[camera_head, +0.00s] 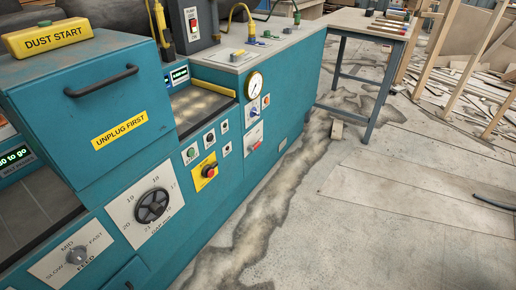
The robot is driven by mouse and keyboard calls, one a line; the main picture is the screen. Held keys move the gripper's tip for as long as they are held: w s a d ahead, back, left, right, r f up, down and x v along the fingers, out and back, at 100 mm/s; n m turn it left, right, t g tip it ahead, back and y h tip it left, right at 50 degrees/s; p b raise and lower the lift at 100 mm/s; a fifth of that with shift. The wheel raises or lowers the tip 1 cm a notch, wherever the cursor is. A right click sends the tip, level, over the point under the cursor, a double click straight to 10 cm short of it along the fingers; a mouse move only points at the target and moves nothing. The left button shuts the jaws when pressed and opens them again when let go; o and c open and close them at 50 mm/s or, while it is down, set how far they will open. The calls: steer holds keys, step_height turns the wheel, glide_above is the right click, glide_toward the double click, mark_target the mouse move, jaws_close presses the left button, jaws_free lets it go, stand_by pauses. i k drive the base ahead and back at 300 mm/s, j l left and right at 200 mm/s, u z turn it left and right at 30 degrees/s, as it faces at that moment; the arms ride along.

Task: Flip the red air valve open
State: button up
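A small red lever, which looks like the red air valve (255,146), sits on a white plate on the teal machine's (228,185) side, near its far end. The lever is small, and I cannot tell whether it is open or shut. A similar plate above it carries a blue lever (253,114), and a round pressure gauge (254,86) is above that. My gripper is not in view.
A red knob on a yellow plate (209,171), a black handwheel (152,205) and a feed knob (77,256) are on the machine's near part. A work table (366,25) stands behind at right. The concrete floor (370,225) right of the machine is mostly clear.

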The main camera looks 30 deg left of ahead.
mark_target(252, 149)
steer(key=u, duration=0.4)
steer(key=i+u, duration=0.3)
steer(key=i, duration=0.15)
steer(key=i+l+u, duration=0.35)
steer(key=i+l, duration=0.25)
steer(key=i, duration=0.25)
steer(key=i+l+u, duration=0.1)
steer(key=i+l, duration=0.15)
steer(key=i, duration=0.3)
steer(key=i+l, duration=0.3)
steer(key=i, duration=0.2)
steer(key=i+l+u, duration=0.1)
steer(key=i+l, duration=0.2)
steer(key=i, duration=0.2)
